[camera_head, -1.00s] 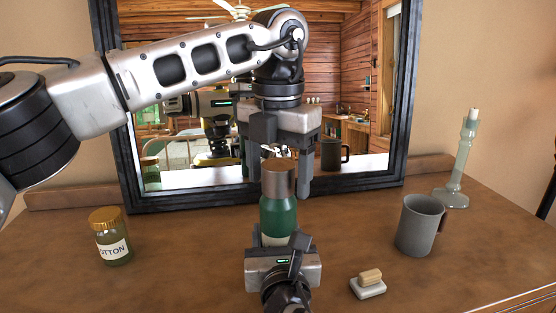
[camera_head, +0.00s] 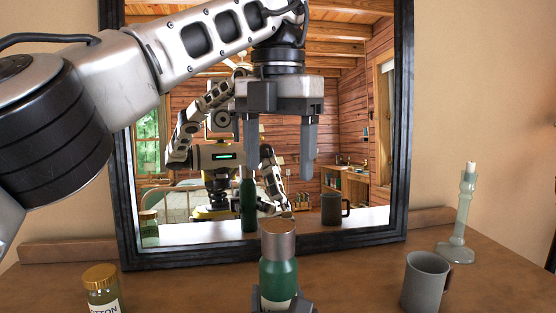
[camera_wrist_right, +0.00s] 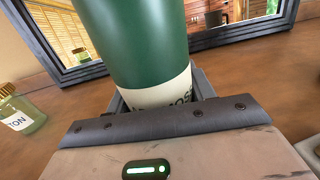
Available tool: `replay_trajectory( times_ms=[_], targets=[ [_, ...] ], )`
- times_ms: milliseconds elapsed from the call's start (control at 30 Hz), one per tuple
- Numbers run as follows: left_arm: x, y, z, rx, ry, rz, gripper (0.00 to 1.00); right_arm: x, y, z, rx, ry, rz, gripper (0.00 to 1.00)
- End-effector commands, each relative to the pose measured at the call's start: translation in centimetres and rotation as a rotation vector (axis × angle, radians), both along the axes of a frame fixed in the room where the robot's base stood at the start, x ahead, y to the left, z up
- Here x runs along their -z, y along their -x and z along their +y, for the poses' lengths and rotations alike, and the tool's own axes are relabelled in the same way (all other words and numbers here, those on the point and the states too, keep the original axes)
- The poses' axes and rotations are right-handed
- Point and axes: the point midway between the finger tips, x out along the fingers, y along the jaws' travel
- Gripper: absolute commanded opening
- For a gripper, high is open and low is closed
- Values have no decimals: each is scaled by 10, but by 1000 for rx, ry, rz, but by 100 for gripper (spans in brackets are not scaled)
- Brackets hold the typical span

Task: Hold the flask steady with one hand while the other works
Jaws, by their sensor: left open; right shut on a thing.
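The green flask (camera_head: 278,272) with a metal-coloured cap (camera_head: 277,238) stands upright on the dresser in front of the mirror. My right gripper (camera_head: 283,303) is shut on the flask low down, mostly below the head view's edge. The right wrist view shows the flask's green body (camera_wrist_right: 140,40) and its pale label band between my right gripper's fingers (camera_wrist_right: 165,108). My left gripper (camera_head: 280,150) is open and empty, pointing down, well above the cap with a clear gap. The flask's base is hidden.
A framed mirror (camera_head: 405,120) stands behind and reflects the room and my body. A cotton jar (camera_head: 102,290) is at left. A grey mug (camera_head: 425,282) and a candlestick (camera_head: 459,225) are at right. The dresser top (camera_head: 345,285) between flask and mug looks clear.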

Motion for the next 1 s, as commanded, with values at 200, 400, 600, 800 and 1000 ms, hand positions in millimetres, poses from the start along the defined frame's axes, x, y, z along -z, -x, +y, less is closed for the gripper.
replay_trajectory(
  times_ms=[200,400,600,800,1000],
  targets=[
    [0,0,0,0,0,0,70,1,0,0,0,1,2,73],
    [1,0,0,0,-1,1,70,0,0,0,0,0,1,79],
    [1,0,0,0,-1,1,70,1,6,0,-1,0,1,79],
    [2,0,0,0,-1,1,70,2,39,-3,-3,-1,3,79],
    [4,0,0,0,-1,1,70,2,89,-8,-3,-1,4,79]
  ],
)
